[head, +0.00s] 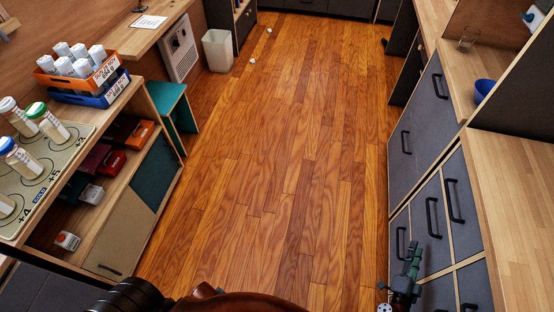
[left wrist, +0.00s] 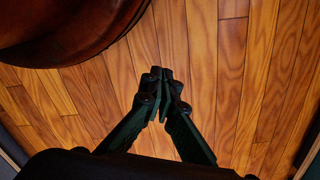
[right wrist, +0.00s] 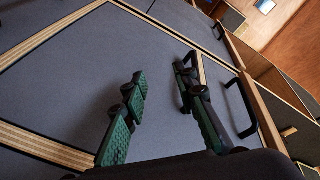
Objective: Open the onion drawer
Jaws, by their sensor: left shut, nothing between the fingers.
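A bank of grey drawers (head: 430,190) with black bar handles stands on the right in the head view. No visible label tells which one is the onion drawer. My right gripper (head: 412,252) is in front of the lower drawers, close to a black handle (head: 399,240). In the right wrist view my right gripper (right wrist: 160,78) has its fingers apart over a grey drawer front (right wrist: 75,75). A black handle (right wrist: 240,108) lies right of the fingers; I cannot tell whether they touch one. My left gripper (left wrist: 163,80) is shut and empty above the floor.
The wooden floor (head: 270,130) is clear down the middle apart from small white bits. Shelves with bottles (head: 45,120) line the left, with a teal stool (head: 172,105) beyond. A blue bowl (head: 484,88) sits near the right counter (head: 510,200).

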